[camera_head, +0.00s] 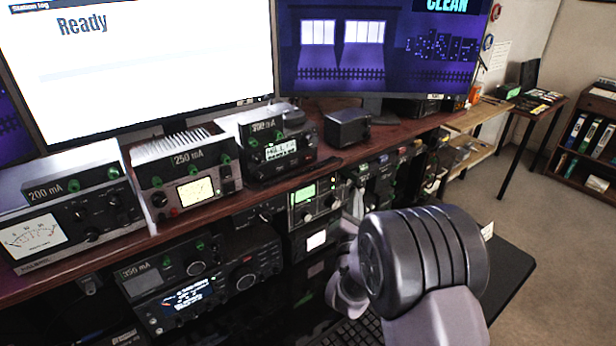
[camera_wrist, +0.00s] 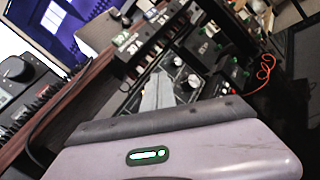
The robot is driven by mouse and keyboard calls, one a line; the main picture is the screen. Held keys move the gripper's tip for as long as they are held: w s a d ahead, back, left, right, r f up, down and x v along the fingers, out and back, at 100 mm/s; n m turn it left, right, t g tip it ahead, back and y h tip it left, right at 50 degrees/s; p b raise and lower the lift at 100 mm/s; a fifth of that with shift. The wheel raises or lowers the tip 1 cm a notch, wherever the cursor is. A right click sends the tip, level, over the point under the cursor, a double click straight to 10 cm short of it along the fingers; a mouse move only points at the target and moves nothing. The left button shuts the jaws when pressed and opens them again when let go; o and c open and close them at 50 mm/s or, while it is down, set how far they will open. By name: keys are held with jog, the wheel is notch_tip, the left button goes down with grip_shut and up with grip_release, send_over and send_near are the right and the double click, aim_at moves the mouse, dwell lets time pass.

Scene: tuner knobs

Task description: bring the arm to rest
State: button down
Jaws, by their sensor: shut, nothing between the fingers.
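My arm rises at the lower right of the head view, in front of the radio desk, with its thick dark ribbed joint nearest the camera. My gripper (camera_wrist: 158,93) shows in the wrist view as pale fingers beyond the grey wrist housing. It is shut with nothing between the fingers. It points toward radio units with dials, and I see no clear contact with them.
Meters labelled 200 mA (camera_head: 72,209) and 250 mA (camera_head: 187,180) stand on the wooden shelf (camera_head: 160,238). A 350 mA radio (camera_head: 200,278) sits below. A "Ready" monitor (camera_head: 140,70) is behind. A keyboard (camera_head: 350,333) lies under my arm. Open floor (camera_head: 570,250) is at right.

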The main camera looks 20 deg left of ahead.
jog(key=shift+s+d, duration=0.1)
jog(key=shift+d, duration=0.05)
jog(key=w+d+r+m+g+h, duration=0.1)
jog(key=d+r+m+g+h, duration=0.1)
jog(key=d+r+m, duration=0.6)
jog(key=s+d+r+m+g, duration=0.3)
jog(key=s+d+m+g, duration=0.1)
jog(key=s+d+m, duration=0.7)
jog(key=s+d+f+m+g, duration=0.1)
jog(key=s+d+m+g, duration=0.2)
jog(key=s+m, duration=0.5)
jog(key=s+d+f+m+g, duration=0.2)
jog(key=s+m, duration=0.6)
jog(key=s, duration=1)
jog(key=shift+s+d+f+m+g+h, duration=0.25)
jog(key=shift+s+d+m+g+h, duration=0.25)
jog(key=shift+g, duration=0.6)
jog(key=shift+w+d, duration=0.1)
jog(key=shift+w, duration=0.05)
